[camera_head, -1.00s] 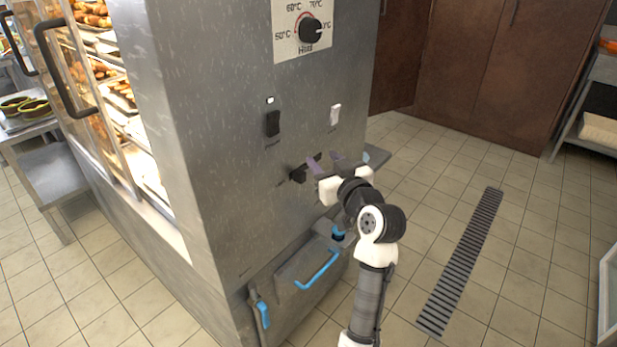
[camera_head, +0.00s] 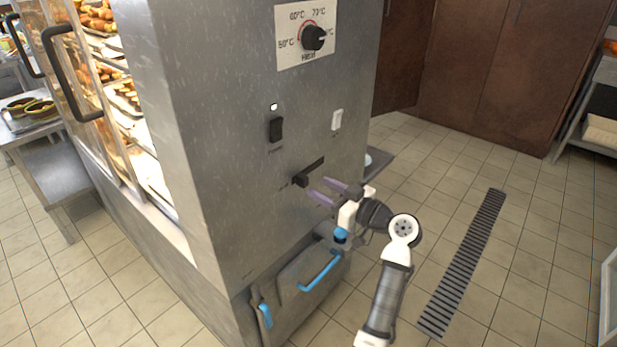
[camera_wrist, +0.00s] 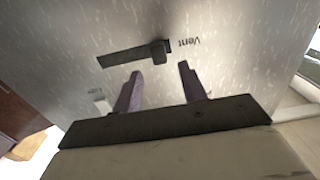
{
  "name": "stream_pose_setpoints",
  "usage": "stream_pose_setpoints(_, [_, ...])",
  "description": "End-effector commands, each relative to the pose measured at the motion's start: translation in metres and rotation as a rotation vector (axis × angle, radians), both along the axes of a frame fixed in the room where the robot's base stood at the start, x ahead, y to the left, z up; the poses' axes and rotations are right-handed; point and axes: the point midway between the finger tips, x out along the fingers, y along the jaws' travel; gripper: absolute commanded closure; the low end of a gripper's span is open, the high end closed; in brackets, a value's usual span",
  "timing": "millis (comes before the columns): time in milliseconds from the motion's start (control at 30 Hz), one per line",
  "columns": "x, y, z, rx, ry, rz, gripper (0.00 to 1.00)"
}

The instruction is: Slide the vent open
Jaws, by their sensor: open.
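The vent slider is a small black knob (camera_head: 300,180) at the left end of a dark slot (camera_head: 314,167) in the grey metal cabinet's side. In the wrist view, the knob (camera_wrist: 158,51) sits at the slot's end beside the printed word "Vent" (camera_wrist: 186,43). My gripper (camera_head: 327,191) is open and empty, with two purple fingers apart. It is just right of and below the knob in the head view. In the wrist view, the knob lies beyond the fingertips, between their lines (camera_wrist: 160,68). I see no contact.
The grey cabinet (camera_head: 225,150) carries a heat dial (camera_head: 314,38), a black switch (camera_head: 275,129) and a white switch (camera_head: 337,119) above the slot. Below are blue handles (camera_head: 321,272). A glass case with pastries stands left. Open tiled floor with a drain grate (camera_head: 465,262) lies right.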

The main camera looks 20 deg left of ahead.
Motion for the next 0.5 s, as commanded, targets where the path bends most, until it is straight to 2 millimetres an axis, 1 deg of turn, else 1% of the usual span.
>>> stream_pose_setpoints(33, [0.004, 0.011, 0.003, 0.002, 0.002, 0.003, 0.58])
stream_pose_setpoints(200, [0.013, 0.036, 0.002, 0.0, 0.001, 0.002, 0.58])
stream_pose_setpoints(333, [0.017, 0.046, 0.001, 0.0, 0.0, 0.001, 0.58])
stream_pose_setpoints(500, [0.018, 0.05, 0.0, 0.001, -0.001, -0.001, 0.58])
